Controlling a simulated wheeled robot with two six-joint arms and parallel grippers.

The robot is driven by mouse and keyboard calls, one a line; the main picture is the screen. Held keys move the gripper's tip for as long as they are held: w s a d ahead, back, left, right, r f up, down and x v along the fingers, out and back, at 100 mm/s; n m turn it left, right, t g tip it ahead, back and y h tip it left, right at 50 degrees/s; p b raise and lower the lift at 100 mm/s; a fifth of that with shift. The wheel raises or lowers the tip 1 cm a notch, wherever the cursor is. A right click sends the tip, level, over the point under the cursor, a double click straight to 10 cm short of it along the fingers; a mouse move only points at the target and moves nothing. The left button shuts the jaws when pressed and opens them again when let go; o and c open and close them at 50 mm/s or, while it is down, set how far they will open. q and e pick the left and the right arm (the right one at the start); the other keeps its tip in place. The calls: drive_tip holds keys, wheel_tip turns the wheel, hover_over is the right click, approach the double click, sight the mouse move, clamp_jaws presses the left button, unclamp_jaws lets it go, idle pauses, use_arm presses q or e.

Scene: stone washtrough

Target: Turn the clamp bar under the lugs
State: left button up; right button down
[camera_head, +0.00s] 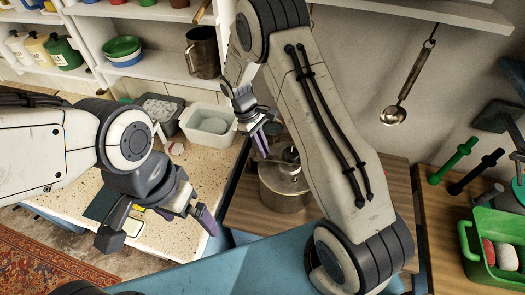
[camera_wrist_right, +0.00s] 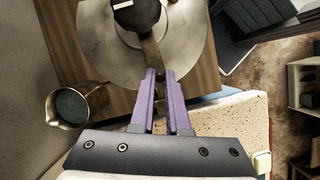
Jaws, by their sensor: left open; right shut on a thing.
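A round metal pot (camera_head: 284,190) stands on the brown wooden top, partly hidden behind my right arm. Its lid (camera_wrist_right: 185,45) fills the upper part of the right wrist view. The flat clamp bar (camera_wrist_right: 152,54) crosses the lid under a dark knob (camera_wrist_right: 136,14). My right gripper (camera_wrist_right: 160,74) is shut on the near end of the bar; it also shows beside the pot in the head view (camera_head: 262,142). I cannot make out the lugs clearly. My left gripper (camera_head: 160,224) is open and empty over the speckled counter, apart from the pot.
The speckled counter (camera_head: 200,165) holds a white tub (camera_head: 208,124) and a grey tub (camera_head: 160,108). A green crate (camera_head: 490,245) stands at the right. A ladle (camera_head: 394,113) hangs on the wall. A small metal vessel (camera_wrist_right: 75,106) shows in the right wrist view.

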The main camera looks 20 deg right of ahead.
idle(0.5)
drive_tip(key=c, duration=0.9)
unclamp_jaws()
drive_tip(key=b+v, duration=0.3)
drive_tip(key=v, duration=0.7)
drive_tip(key=shift+r, duration=0.25)
